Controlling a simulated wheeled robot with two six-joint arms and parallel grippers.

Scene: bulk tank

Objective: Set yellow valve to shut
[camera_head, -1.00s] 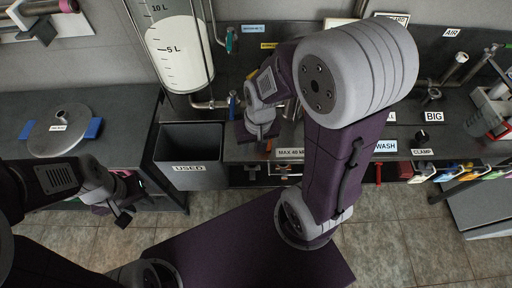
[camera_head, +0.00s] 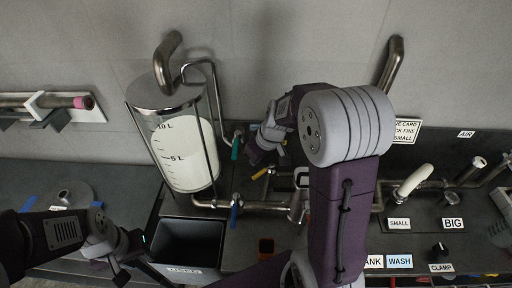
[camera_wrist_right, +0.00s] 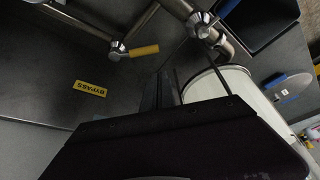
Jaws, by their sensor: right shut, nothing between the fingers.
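The yellow valve handle (camera_wrist_right: 144,51) sticks out to the right from a metal valve body on a pipe in the right wrist view. A yellow BYPASS label (camera_wrist_right: 90,88) lies on the dark panel below it. In the head view the yellow handle (camera_head: 259,174) shows small, just below my right gripper (camera_head: 254,156). In the right wrist view my right gripper (camera_wrist_right: 165,86) is shut and empty, its fingertips a little below the handle's free end and seemingly apart from it. My left gripper (camera_head: 128,257) is at lower left, away from the valve; its opening is unclear.
A clear tank (camera_head: 185,150) with white liquid stands left of the right gripper. A teal handle (camera_head: 236,148) and a blue handle (camera_head: 234,214) sit on nearby pipes. A dark open bin (camera_head: 190,243) is below. A white-handled pipe (camera_head: 414,180) is at right.

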